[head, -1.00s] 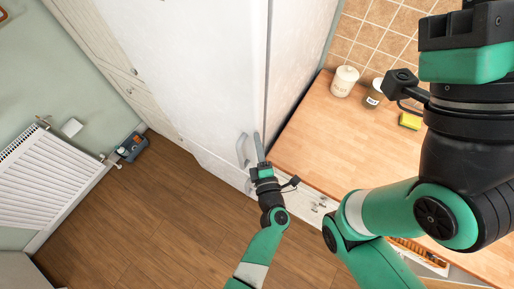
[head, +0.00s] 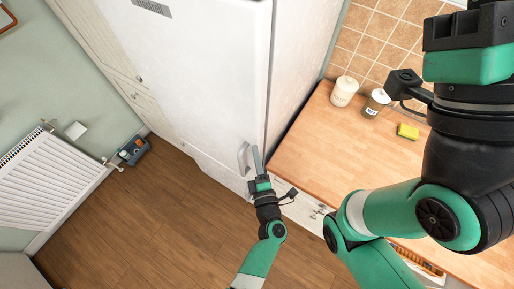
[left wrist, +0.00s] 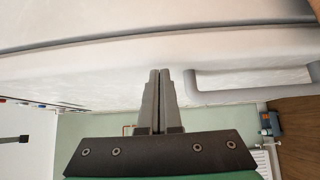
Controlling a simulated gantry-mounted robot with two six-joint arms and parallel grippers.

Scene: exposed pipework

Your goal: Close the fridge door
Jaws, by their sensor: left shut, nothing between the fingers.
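The tall white fridge (head: 205,75) stands in the middle of the head view, its door facing left and down. The door looks shut or nearly shut; a dark seam runs along its edge, also in the left wrist view (left wrist: 100,37). The grey door handle (head: 242,158) is near that edge; it also shows in the left wrist view (left wrist: 235,95). My left gripper (head: 257,155) is shut and empty, beside the handle and close to the door front. I cannot tell whether its fingertips touch the door. My right gripper's body (head: 468,40) is at the upper right; its fingertips are hidden.
A wooden counter (head: 315,150) right of the fridge holds a white canister (head: 344,92), a brown jar (head: 375,103) and a yellow sponge (head: 408,131). A white radiator (head: 40,185) and a toolbox (head: 134,149) are at left. The wooden floor (head: 150,220) is clear.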

